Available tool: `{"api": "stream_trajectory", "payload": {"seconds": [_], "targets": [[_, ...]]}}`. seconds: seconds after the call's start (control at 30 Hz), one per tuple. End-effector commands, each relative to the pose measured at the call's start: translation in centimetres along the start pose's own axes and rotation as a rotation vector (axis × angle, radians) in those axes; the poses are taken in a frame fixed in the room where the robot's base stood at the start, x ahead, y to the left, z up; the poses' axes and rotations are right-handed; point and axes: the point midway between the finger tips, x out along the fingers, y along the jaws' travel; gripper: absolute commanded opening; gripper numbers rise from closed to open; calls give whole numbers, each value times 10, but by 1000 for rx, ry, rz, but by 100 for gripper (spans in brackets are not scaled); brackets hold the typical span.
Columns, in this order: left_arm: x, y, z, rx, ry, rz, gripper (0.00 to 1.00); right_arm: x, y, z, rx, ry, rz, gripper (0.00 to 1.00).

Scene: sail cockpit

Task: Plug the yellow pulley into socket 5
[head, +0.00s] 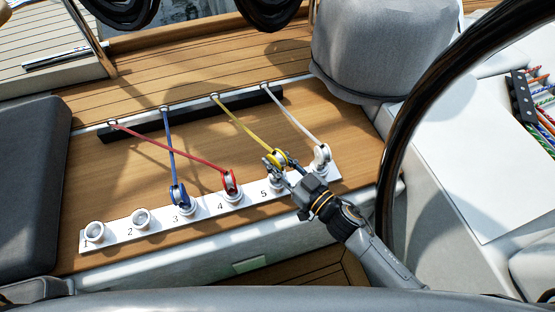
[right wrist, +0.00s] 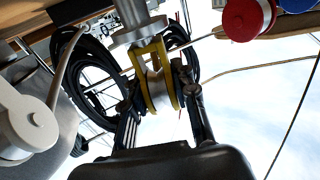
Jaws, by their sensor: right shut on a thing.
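The yellow pulley (head: 277,158), on a yellow line, is between the fingers of my right gripper (head: 281,169). It stands at socket 5 (head: 276,184) on the white strip (head: 156,230); the gripper partly hides the socket. In the right wrist view the yellow pulley (right wrist: 152,84) sits between both fingers of my right gripper (right wrist: 162,95), with a pale cylindrical part at its far end. I cannot tell whether the pulley is seated in the socket or just above it. My left gripper is out of view.
The blue pulley (head: 179,194) is at socket 3, the red pulley (head: 230,182) at socket 4, and the white pulley (head: 321,155) close right of my gripper. Sockets 1 (head: 95,231) and 2 (head: 141,218) are empty. A black steering wheel rim (head: 389,150) stands near my right arm.

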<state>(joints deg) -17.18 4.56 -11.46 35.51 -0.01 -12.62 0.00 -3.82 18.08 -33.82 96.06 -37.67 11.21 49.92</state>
Motion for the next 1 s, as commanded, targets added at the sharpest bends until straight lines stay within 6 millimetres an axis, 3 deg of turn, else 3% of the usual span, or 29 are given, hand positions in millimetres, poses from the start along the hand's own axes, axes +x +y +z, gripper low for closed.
{"api": "stream_trajectory", "payload": {"seconds": [1.0], "targets": [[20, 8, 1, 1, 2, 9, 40, 0, 0, 26, 0, 3, 0, 0]]}}
